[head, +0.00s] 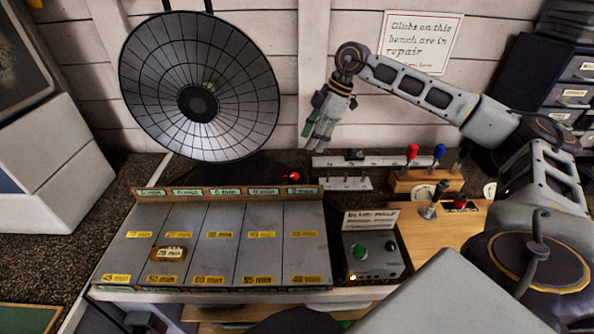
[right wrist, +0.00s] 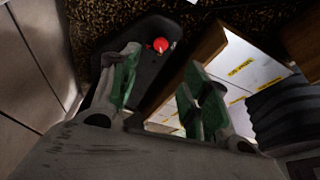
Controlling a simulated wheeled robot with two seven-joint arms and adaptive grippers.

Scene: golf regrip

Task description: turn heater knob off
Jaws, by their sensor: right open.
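The heater (head: 198,85) is a large round dish with a dark grille, standing at the back left of the bench. A red knob (head: 292,176) sits at the right end of its dark base (head: 245,170). My right gripper (head: 316,140) is above and slightly right of the knob, pointing down, apart from it. In the right wrist view the red knob (right wrist: 160,45) shows on the dark base (right wrist: 140,65), beyond the two green-padded fingers (right wrist: 160,80), which are spread with nothing between them. My left gripper is not in view.
A sectioned tray (head: 220,235) with yellow minute labels fills the bench front. A grey box with a green button (head: 372,262) stands to its right. Wooden blocks with red and blue-topped levers (head: 425,178) are further right. A sign (head: 420,40) hangs on the wall.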

